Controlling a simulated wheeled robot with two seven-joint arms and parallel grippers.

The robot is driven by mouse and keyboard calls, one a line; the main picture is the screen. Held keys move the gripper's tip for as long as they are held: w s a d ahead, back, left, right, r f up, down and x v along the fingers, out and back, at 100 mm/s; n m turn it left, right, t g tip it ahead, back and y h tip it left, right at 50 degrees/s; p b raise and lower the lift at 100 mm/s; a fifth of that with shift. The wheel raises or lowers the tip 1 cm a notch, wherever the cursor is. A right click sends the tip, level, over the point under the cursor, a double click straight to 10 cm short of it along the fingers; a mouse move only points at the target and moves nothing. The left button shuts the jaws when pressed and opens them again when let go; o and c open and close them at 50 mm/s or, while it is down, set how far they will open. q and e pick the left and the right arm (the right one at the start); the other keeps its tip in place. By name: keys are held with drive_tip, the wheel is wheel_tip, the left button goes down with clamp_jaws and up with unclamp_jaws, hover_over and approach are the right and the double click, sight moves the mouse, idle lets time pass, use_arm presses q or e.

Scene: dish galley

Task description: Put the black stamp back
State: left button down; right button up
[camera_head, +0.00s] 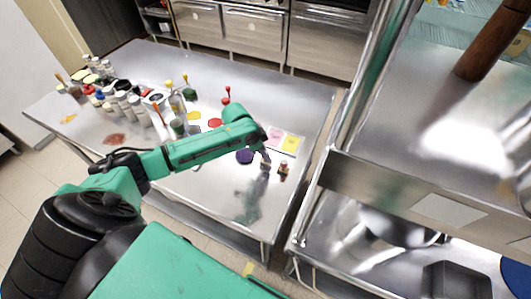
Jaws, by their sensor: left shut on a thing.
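My left gripper (265,161) reaches over the near right part of the steel table, arm coming in from the left. It is shut on a small dark object that looks like the black stamp (265,168), mostly hidden by the fingers. A dark purple round patch (245,157) lies on the table just left of the gripper. My right gripper is out of view.
The steel table (300,105) holds a pink sheet (275,137) and a yellow sheet (291,143) behind the gripper. Yellow (194,115) and red (215,122) patches lie further back. Several bottles (123,103) crowd the left. A steel shelf unit (400,185) stands close on the right.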

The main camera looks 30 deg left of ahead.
use_arm(q)
drive_tip(key=shift+w+a+f, duration=0.1)
drive_tip(key=shift+a+f, duration=0.1)
drive_tip(key=shift+f, duration=0.3)
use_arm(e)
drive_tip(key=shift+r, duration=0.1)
use_arm(q)
drive_tip(key=shift+d, duration=0.1)
drive_tip(key=c, duration=0.7)
unclamp_jaws()
drive_tip(key=shift+o, duration=0.2)
drive_tip(key=shift+r, duration=0.1)
drive_tip(key=b+v, duration=0.1)
drive_tip(key=v, duration=1.1)
drive_tip(key=shift+b, duration=0.35)
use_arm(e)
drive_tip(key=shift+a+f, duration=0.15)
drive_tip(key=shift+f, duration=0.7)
